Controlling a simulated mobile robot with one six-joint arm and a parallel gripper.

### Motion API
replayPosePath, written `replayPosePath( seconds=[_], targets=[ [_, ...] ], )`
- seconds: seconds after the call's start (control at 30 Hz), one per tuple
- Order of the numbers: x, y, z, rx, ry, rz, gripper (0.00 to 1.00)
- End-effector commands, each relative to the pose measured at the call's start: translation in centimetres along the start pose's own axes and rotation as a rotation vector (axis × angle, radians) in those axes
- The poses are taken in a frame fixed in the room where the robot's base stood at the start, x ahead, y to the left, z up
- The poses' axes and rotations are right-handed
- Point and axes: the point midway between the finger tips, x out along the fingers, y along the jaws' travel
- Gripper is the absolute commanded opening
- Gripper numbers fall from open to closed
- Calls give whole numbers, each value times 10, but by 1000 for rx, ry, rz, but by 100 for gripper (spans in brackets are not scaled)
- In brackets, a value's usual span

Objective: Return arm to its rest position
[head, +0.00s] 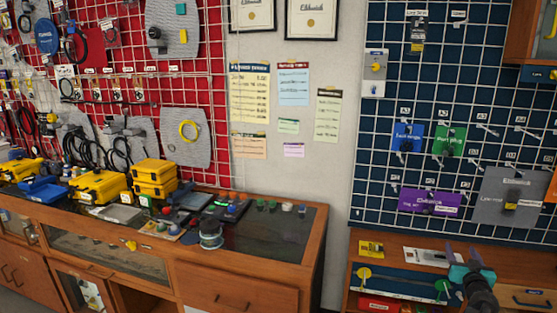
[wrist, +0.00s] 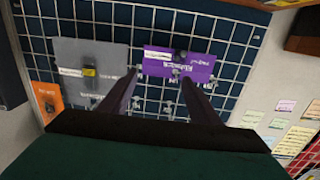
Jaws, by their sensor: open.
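My gripper (head: 462,251), teal with two dark fingers, is at the lower right of the head view, above the wooden counter and in front of the blue-backed wire grid wall. It also shows in the wrist view (wrist: 159,77), where its two fingers stand apart with nothing between them. In that view the fingers point toward the grid, at the purple panel (wrist: 205,60) and the grey panel (wrist: 85,58). The purple panel (head: 428,203) and the grey panel (head: 495,197) hang on the grid in the head view. The distance from fingertips to panels is hard to tell.
Blue (head: 407,137) and green (head: 451,141) panels hang higher on the grid among bare hooks. An orange panel (wrist: 46,100) is at left in the wrist view. A yellow item (head: 371,248) lies on the right counter. A glass-topped cabinet (head: 290,222) stands left, with yellow cases (head: 98,187).

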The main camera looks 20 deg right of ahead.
Motion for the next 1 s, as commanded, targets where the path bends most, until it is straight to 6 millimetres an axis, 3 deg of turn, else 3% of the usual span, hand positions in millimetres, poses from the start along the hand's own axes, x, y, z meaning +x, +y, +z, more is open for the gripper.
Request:
replayPosePath(
  seconds=[0.27, 0.57, 0.77, 1.0],
  targets=[
    [8, -44, 42, 9, -60, 45, 57],
    [1, -119, 127, 2, -225, 114, 57],
    [-20, -172, 190, -22, -373, 140, 57],
    [-64, -234, 267, -72, -581, 143, 57]
  ],
)
